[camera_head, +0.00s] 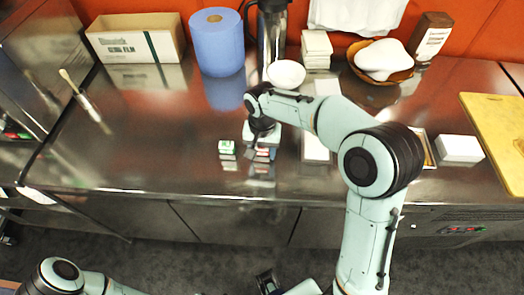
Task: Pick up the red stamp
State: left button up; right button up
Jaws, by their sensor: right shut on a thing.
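The red stamp (265,153) is a small block with a red band, low at the tips of my right gripper (262,148) on the steel counter. My right gripper points down from above and is shut on it. The gripper and wrist hide much of the stamp, and I cannot tell whether it touches the counter. A small green and white stamp (227,147) stands just left of it, apart from the gripper.
Behind stand a cardboard box (137,40), a blue paper roll (216,42), a white bowl (286,74), stacked white containers (317,49) and a basket (381,70) with a white cloth. A white box (459,148) and yellow board (497,125) lie right. The counter's left is mostly clear.

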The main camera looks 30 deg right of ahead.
jog(key=shift+r, duration=0.15)
pick_arm(q)
jog(key=r+p, duration=0.1)
jog(key=w+r+p, duration=0.1)
jog(key=r, duration=0.1)
jog(key=w+r+p, duration=0.1)
jog(key=shift+w+r+p, duration=0.1)
jog(key=shift+r+p, duration=0.05)
jog(key=shift+p, duration=0.2)
pick_arm(e)
notch_tip(320, 180, up, 20)
jog(key=shift+o, duration=1.4)
jog(key=shift+c, duration=0.8)
jog(key=shift+o, duration=0.5)
jog(key=shift+f, duration=0.2)
